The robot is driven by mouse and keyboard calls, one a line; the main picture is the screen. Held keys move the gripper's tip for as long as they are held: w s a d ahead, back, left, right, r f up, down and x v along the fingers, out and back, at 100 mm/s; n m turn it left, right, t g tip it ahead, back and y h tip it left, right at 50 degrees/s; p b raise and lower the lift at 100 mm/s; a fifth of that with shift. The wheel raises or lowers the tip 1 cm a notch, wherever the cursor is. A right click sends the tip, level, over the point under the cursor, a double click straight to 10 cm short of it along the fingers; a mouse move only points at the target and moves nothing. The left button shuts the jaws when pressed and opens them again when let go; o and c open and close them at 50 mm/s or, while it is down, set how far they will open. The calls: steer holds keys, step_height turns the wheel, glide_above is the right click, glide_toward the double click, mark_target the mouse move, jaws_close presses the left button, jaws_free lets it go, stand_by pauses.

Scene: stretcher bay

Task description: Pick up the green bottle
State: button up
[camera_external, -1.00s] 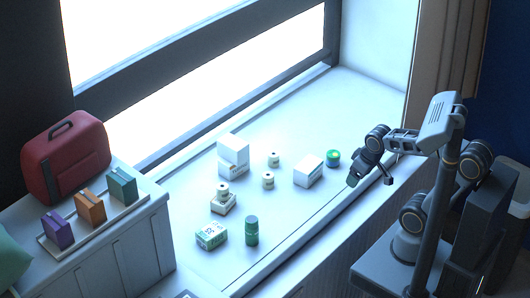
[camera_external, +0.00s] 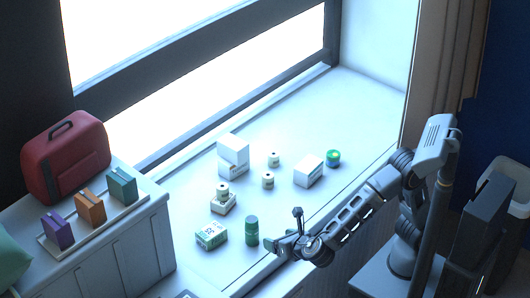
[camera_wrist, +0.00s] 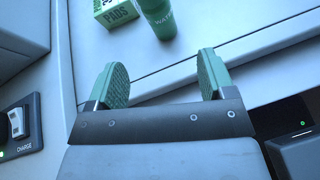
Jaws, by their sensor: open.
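The green bottle (camera_external: 251,231) stands upright on the white ledge, to the right of a green and white box.
The green and white pads box (camera_external: 211,235) stands close left of the bottle; it also shows in the wrist view (camera_wrist: 112,12). White boxes (camera_external: 308,170), small jars (camera_external: 268,180) and a green-topped tin (camera_external: 333,158) stand farther back. A red case (camera_external: 65,158) is at left.

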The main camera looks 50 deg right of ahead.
mark_target(256, 229)
steer(key=shift+n, duration=0.8)
steer(key=x, duration=0.4)
steer(key=r+x, duration=0.1)
steer(key=x, duration=0.8)
steer(key=shift+w, duration=0.7)
steer(key=shift+t, duration=0.3)
steer(key=c, duration=1.1)
